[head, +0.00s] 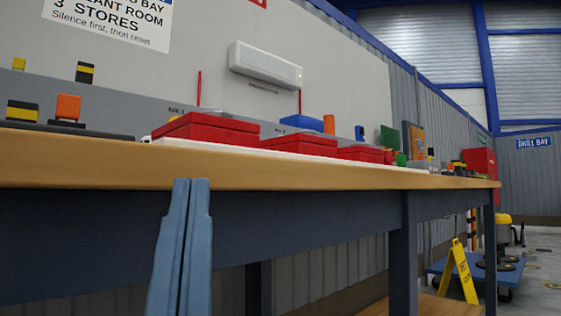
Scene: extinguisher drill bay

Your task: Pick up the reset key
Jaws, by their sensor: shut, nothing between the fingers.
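I cannot make out a reset key in the head view; the low viewpoint hides most of the bench top. Several red boxes (207,128) stand in a row on a white strip (215,149) on the wooden bench (90,160). My gripper (191,183) shows at the lower left of centre. Its two blue-grey fingers point up and are shut and empty. Their tips overlap the bench's front edge in the picture, below the nearest red box.
Black-and-yellow and orange blocks (68,108) stand at the bench's left. More small items crowd its far right end. A yellow floor sign (460,270) and a blue trolley (490,272) stand right of the bench. A wall sign (108,20) mentions silencing first, then reset.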

